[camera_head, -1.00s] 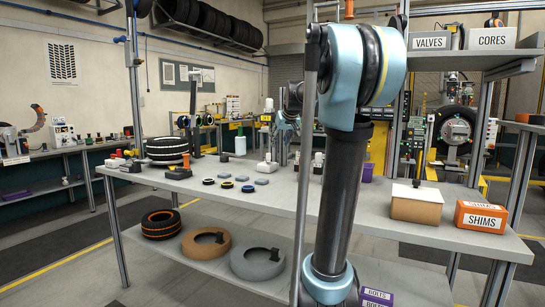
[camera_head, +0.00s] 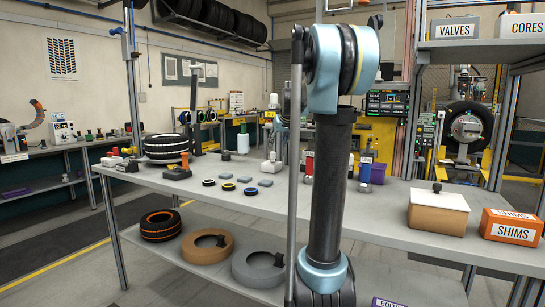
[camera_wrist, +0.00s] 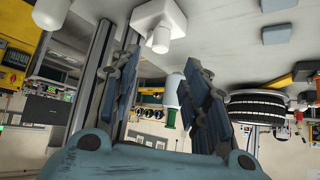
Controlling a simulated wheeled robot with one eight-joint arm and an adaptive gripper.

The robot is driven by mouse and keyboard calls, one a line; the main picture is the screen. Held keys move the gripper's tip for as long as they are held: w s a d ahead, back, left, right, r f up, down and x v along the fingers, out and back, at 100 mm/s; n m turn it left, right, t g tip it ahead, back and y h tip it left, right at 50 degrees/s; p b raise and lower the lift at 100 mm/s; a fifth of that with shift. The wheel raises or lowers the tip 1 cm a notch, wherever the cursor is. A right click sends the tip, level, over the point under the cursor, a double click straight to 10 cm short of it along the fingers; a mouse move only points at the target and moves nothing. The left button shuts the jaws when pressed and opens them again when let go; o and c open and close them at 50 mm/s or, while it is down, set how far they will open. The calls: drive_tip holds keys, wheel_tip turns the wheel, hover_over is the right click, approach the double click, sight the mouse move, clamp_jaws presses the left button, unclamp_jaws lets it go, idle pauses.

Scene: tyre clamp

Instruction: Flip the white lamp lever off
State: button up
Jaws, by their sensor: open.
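A white block with a short white rounded stub (camera_wrist: 160,40) is at the top of the wrist view, which looks upside down. I take it for the white lamp lever's housing; its lever position cannot be told. The stub lies between and beyond the fingers in the picture; contact cannot be told. In the head view my gripper (camera_head: 276,133) is small, above that base, partly hidden.
A metal post stands at left.

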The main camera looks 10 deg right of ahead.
sight(273, 153)
drive_tip(key=x, duration=1.1)
clamp_jaws()
